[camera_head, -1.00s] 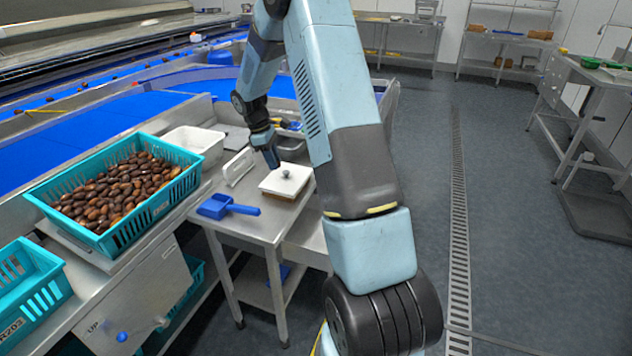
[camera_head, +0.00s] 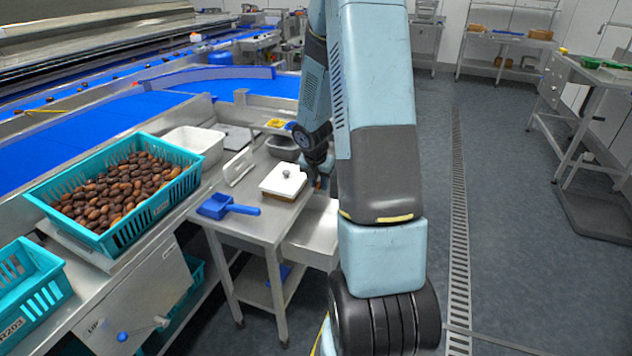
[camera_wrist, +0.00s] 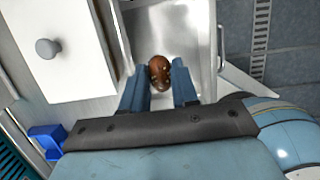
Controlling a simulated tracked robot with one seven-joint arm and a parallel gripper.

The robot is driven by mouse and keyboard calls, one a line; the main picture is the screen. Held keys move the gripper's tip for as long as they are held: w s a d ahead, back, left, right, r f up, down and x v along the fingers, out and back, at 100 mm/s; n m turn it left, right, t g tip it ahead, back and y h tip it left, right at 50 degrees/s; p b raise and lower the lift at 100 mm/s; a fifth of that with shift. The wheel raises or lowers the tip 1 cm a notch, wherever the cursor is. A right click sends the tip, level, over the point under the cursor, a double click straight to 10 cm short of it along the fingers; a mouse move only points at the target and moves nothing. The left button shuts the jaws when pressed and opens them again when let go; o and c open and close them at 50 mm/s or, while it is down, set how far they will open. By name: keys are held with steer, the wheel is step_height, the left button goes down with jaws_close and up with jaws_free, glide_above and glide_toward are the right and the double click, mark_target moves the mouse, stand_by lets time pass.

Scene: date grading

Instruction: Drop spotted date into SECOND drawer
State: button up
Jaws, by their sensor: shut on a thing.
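A brown date with small pale spots (camera_wrist: 159,73) is between the two blue fingers of my gripper (camera_wrist: 161,80) in the wrist view. My gripper is shut on it. Beyond the date lies the bare metal inside of an open drawer (camera_wrist: 150,36). In the head view a pulled-out drawer (camera_head: 311,238) sticks out from the right side of the small steel table. I cannot tell which drawer it is by number. My arm hides much of my gripper in the head view, where it is just right of the white-topped box.
The white-topped box with a knob (camera_head: 283,181) stands on the steel table, left of my gripper. A blue scoop (camera_head: 228,207) lies nearby. A teal crate of dates (camera_head: 150,213) stands at the left. Grey floor (camera_head: 520,250) is open at the right.

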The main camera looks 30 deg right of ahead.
steer(key=shift+f, duration=2.7)
steer(key=o, duration=0.8)
steer(key=shift+c, duration=0.2)
steer(key=shift+r, duration=0.15)
steer(key=v, duration=1.3)
steer(key=shift+r, duration=0.2)
